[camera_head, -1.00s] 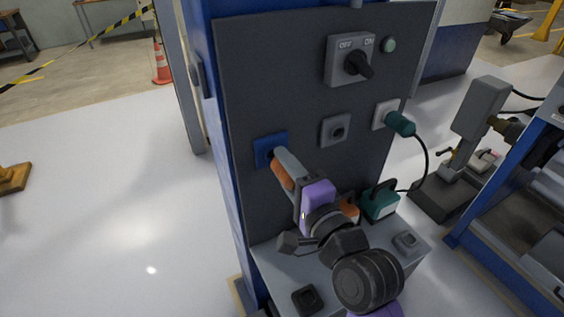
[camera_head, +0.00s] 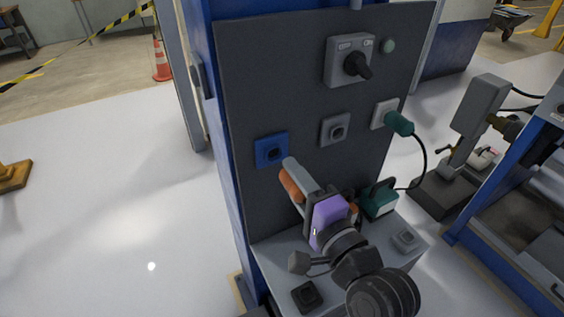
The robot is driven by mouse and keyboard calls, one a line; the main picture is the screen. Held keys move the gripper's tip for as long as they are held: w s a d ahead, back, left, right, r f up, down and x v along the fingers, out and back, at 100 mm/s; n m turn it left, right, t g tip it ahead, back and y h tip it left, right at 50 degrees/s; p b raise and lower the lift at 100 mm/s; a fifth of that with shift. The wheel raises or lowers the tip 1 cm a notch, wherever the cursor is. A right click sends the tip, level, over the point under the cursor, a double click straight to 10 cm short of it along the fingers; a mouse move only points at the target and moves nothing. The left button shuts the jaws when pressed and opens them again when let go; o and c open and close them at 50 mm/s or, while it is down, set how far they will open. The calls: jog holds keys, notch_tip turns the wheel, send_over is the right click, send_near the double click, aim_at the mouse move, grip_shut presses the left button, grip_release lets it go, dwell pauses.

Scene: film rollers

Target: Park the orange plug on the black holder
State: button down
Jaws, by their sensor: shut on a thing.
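The orange plug (camera_head: 290,186) is between the fingers of my gripper (camera_head: 297,180), which is shut on it. The plug is clear of the blue socket (camera_head: 271,150) on the dark panel, in front of it and a little to the lower right. A black holder (camera_head: 307,295) with a square recess sits at the front left of the grey shelf below, and looks empty. My gripper is above and behind this holder in the picture. The purple part of my wrist hides some of the shelf.
A teal plug (camera_head: 399,123) with a black cable sits in a white socket at the right. A grey socket (camera_head: 335,130) is empty. A teal box (camera_head: 380,200) and a grey holder (camera_head: 405,239) are on the shelf's right. A rotary switch (camera_head: 350,62) is above.

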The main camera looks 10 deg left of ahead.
jog(key=shift+s+d, duration=0.1)
jog(key=shift+s, duration=0.1)
dwell(0.3)
jog(key=s+a+r+n+g, duration=0.2)
jog(key=a+n+g, duration=0.15)
jog(key=a, duration=0.25)
jog(key=s+a+r+n+g, duration=0.1)
jog(key=a+r+n+g, duration=0.1)
jog(key=a+g, duration=0.4)
jog(key=s+a+r+n+g, duration=0.2)
jog(key=a+n+g, duration=0.1)
jog(key=a, duration=0.4)
notch_tip(320, 180, down, 4)
jog(key=s+a+n+g+h, duration=0.1)
jog(key=s+n+g+h, duration=0.1)
jog(key=n+g+h, duration=0.1)
jog(key=s+d+f+n+h, duration=0.2)
jog(key=d+f+n+h, duration=0.5)
jog(key=d+f, duration=1.6)
jog(key=shift+m+t, duration=0.25)
jog(key=shift+d+f, duration=0.35)
jog(key=shift+f, duration=0.5)
jog(key=shift+d+f, duration=0.3)
jog(key=shift+f, duration=0.6)
jog(key=shift+d+f, duration=0.35)
jog(key=shift+f, duration=0.5)
